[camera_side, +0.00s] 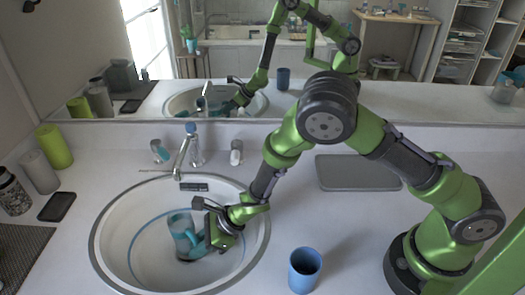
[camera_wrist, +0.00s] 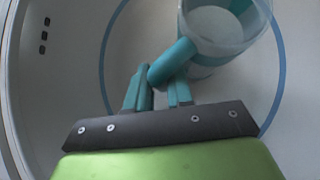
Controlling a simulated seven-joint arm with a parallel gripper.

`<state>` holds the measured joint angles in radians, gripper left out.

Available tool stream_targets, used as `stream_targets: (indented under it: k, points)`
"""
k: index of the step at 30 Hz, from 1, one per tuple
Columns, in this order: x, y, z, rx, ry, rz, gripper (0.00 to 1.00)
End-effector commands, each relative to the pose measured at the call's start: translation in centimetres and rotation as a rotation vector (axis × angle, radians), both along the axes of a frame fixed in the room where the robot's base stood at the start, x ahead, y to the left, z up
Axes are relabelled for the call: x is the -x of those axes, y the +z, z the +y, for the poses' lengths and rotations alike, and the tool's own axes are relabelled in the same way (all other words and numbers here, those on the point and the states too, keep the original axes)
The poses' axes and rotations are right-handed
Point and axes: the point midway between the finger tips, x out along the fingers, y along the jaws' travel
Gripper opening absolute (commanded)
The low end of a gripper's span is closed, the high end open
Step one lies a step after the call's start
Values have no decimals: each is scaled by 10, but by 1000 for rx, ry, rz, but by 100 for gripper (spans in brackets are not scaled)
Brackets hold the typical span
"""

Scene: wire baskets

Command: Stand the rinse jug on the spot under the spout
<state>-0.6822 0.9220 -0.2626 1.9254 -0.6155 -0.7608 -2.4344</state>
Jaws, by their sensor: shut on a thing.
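The rinse jug (camera_side: 181,226), a clear jug with teal bands and a teal handle, is inside the white sink basin (camera_side: 112,222) in the side view. It looks about upright; I cannot tell whether its base touches the basin floor. A blue ring (camera_side: 136,226) is marked in the basin around the jug. The spout (camera_side: 180,160) reaches over the basin's back rim, behind the jug. My gripper (camera_side: 203,242) is shut on the jug's handle from the right. In the wrist view, the teal fingers of my gripper (camera_wrist: 157,84) hold the handle (camera_wrist: 171,63), below the jug body (camera_wrist: 217,28).
A blue cup (camera_side: 305,270) stands on the counter right of the basin. A grey tray (camera_side: 357,173) lies at the back right. A green cylinder (camera_side: 54,147), a pale cylinder (camera_side: 39,171) and a dark flat dish (camera_side: 57,206) are at the left. The mirror closes off the back.

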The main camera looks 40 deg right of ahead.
Motion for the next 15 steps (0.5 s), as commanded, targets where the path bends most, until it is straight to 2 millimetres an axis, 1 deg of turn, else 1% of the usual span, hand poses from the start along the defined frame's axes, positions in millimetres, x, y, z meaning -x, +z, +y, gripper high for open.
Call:
stream_targets:
  k: [3, 8, 15]
  points:
    - [-8, 0, -8, -1, 2, 2, 0]
    - [-15, 0, -15, 0, 3, 2, 0]
    - [-41, -2, -42, 1, 2, 3, 0]
